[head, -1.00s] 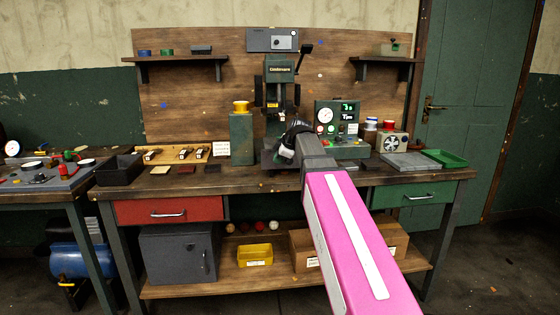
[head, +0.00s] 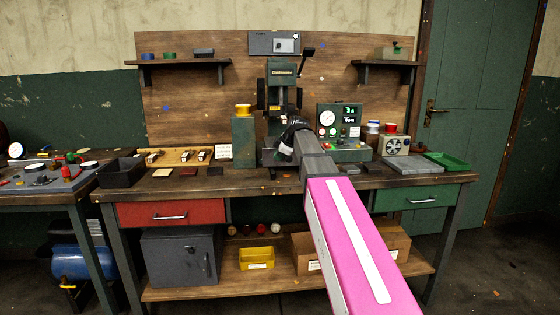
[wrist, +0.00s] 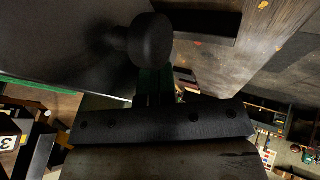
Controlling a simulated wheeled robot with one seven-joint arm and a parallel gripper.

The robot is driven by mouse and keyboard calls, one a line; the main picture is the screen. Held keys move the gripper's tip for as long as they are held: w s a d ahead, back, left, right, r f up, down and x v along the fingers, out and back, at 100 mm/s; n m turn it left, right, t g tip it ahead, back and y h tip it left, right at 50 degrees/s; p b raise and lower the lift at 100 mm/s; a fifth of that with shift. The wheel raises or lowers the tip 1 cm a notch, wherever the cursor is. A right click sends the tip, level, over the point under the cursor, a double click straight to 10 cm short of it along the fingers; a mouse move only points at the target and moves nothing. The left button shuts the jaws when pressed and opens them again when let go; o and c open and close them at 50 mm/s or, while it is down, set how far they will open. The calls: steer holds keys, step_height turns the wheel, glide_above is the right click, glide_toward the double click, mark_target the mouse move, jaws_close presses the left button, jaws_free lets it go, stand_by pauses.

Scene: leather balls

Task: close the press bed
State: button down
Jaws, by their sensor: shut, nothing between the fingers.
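The dark green press (head: 282,72) stands upright at the middle back of the bench, with a black lever at its upper right. Its low grey base and bed area (head: 267,159) shows only in part; my gripper and arm hide the rest, so I cannot tell how far the bed is out. My gripper (head: 286,149) is shut and empty, low in front of the press. I cannot tell whether it touches the bed. The wrist view shows a dark round knob (wrist: 151,40) and a dark bar with bolts (wrist: 163,124) very close.
A green post with a yellow top (head: 243,140) stands left of the press. A green gauge box (head: 341,128) stands to its right. A black tray (head: 121,172) and a green tray (head: 447,161) lie near the bench ends. The bench's front left strip holds small flat pieces.

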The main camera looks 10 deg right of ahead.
steer(key=w, duration=0.9)
steer(key=shift+w, duration=0.3)
steer(key=shift+s, duration=0.15)
